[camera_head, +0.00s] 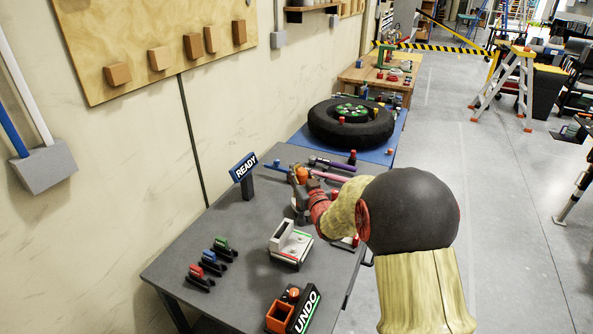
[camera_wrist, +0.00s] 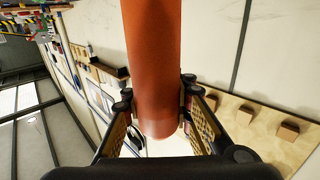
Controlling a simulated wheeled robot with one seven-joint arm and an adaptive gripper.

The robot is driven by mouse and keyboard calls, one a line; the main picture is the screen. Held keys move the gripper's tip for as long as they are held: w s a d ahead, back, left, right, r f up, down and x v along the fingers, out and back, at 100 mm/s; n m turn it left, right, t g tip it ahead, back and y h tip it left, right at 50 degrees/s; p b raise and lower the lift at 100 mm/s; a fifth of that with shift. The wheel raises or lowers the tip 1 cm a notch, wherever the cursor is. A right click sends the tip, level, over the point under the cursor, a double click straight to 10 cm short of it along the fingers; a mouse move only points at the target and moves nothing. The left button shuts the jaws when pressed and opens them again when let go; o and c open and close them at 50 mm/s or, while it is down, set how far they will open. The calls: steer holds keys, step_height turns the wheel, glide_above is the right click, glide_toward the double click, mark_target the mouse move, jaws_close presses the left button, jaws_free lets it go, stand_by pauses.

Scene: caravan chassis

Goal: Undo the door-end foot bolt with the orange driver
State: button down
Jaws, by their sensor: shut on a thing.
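The orange driver (camera_wrist: 152,70) fills the middle of the wrist view, its thick round handle between the two finger pads. My gripper (camera_wrist: 160,120) is shut on it. In the head view my gripper (camera_head: 307,186) is over the far part of the grey bench, with a bit of orange (camera_head: 301,174) at its tip. The driver's working end is out of sight. I cannot make out the door-end foot bolt; my arm covers part of the bench's right side.
A black block marked UNDO (camera_head: 306,311) with an orange open bin (camera_head: 281,317) stands at the near end. A white-grey fixture (camera_head: 291,245), several coloured clips (camera_head: 221,243) and a READY sign (camera_head: 243,168) are on the bench. A black tyre (camera_head: 350,124) lies beyond.

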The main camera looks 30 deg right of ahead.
steer(key=shift+w+d, duration=0.15)
steer(key=shift+d, duration=0.05)
steer(key=shift+b, duration=0.45)
step_height(320, 180, down, 6)
steer(key=b, duration=0.5)
steer(key=shift+b, duration=0.3)
steer(key=shift+f+b, duration=0.9)
stand_by(0.5)
